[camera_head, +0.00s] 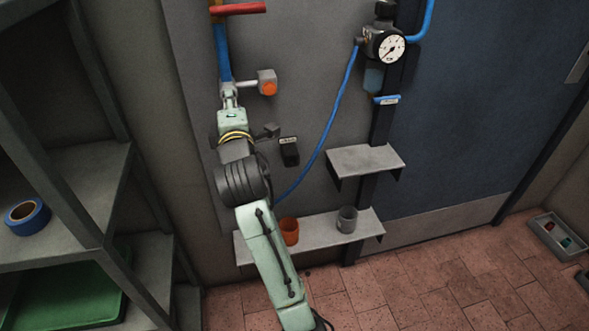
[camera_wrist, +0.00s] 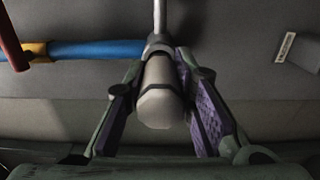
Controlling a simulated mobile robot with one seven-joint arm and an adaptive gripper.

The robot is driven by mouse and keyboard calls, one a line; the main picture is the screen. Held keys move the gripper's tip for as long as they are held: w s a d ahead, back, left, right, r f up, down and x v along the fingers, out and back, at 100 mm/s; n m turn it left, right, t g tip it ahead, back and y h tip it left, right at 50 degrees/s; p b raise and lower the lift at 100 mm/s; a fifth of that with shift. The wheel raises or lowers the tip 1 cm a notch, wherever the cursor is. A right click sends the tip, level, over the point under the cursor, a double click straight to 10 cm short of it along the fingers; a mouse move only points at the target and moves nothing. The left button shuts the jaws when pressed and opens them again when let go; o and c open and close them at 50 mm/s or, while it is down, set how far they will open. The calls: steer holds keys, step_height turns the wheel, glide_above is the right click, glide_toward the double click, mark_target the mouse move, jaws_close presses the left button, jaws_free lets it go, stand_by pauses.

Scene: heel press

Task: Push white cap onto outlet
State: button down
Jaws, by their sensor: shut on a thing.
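The white cap (camera_wrist: 160,104) shows in the wrist view as a pale, blunt cylinder between the two fingers of my gripper (camera_wrist: 162,88). My gripper is shut on its sides. The cap's far end meets the grey collar of the pipe fitting (camera_wrist: 158,44), where the outlet is; the outlet's mouth is hidden behind the cap. I cannot tell how deep the cap sits on it. In the head view my gripper (camera_head: 230,94) is at the lower end of the blue vertical pipe (camera_head: 222,52), and the cap cannot be made out there.
A grey box with an orange button (camera_head: 268,84) sits right of the pipe on a metal rod. A red lever (camera_head: 238,9) is above. A gauge (camera_head: 386,45) with a blue hose (camera_head: 335,120) is farther right. Small shelves (camera_head: 366,161) hang below; a rack (camera_head: 105,195) stands left.

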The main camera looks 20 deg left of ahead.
steer(key=shift+w+a, duration=0.3)
steer(key=shift+w, duration=0.15)
steer(key=c, duration=1.3)
jaws_free()
